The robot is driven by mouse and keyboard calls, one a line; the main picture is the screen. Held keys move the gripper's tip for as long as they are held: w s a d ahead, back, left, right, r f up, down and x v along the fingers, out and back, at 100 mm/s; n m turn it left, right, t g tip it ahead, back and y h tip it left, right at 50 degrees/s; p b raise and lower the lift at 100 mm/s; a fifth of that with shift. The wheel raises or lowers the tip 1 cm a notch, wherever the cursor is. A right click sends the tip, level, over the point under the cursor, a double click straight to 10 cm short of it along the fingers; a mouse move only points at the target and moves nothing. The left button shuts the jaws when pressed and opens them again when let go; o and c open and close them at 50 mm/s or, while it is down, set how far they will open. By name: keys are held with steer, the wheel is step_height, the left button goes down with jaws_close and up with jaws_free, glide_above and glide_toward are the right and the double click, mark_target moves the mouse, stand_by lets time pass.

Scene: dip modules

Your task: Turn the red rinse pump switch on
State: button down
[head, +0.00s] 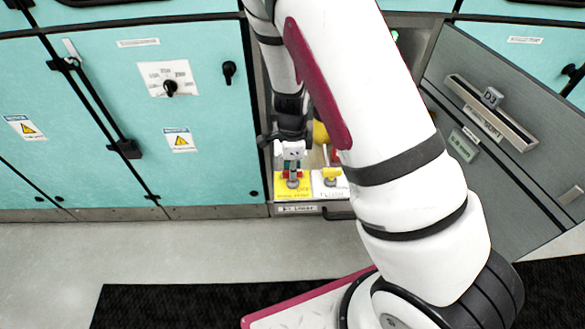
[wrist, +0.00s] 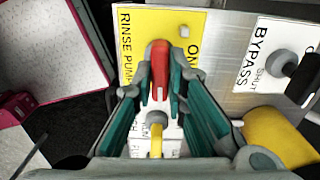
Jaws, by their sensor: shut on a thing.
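The red rinse pump switch (wrist: 160,68) sits on a yellow label plate (wrist: 132,50) marked RINSE PUMP, with ON printed to the right of the switch. My gripper (wrist: 161,88) has its teal fingers on both sides of the red lever and is shut on it. The lever points roughly along the fingers in the wrist view. In the head view my gripper (head: 292,172) reaches down over the yellow plate (head: 308,184), and the fingers hide most of the switch.
A white plate with a yellow lever (head: 331,175) lies just right of the yellow plate. A BYPASS plate (wrist: 262,48) with a dark knob (wrist: 303,75) and a thick yellow handle (wrist: 280,138) are close on the right. A grey panel (head: 500,110) stands farther right, teal cabinets (head: 100,110) left.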

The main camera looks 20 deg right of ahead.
steer(key=n, duration=0.4)
steer(key=shift+n, duration=0.3)
steer(key=n, duration=0.4)
steer(key=shift+n, duration=0.3)
steer(key=n, duration=0.4)
steer(key=shift+n, duration=2.1)
steer(key=c, duration=1.6)
jaws_free()
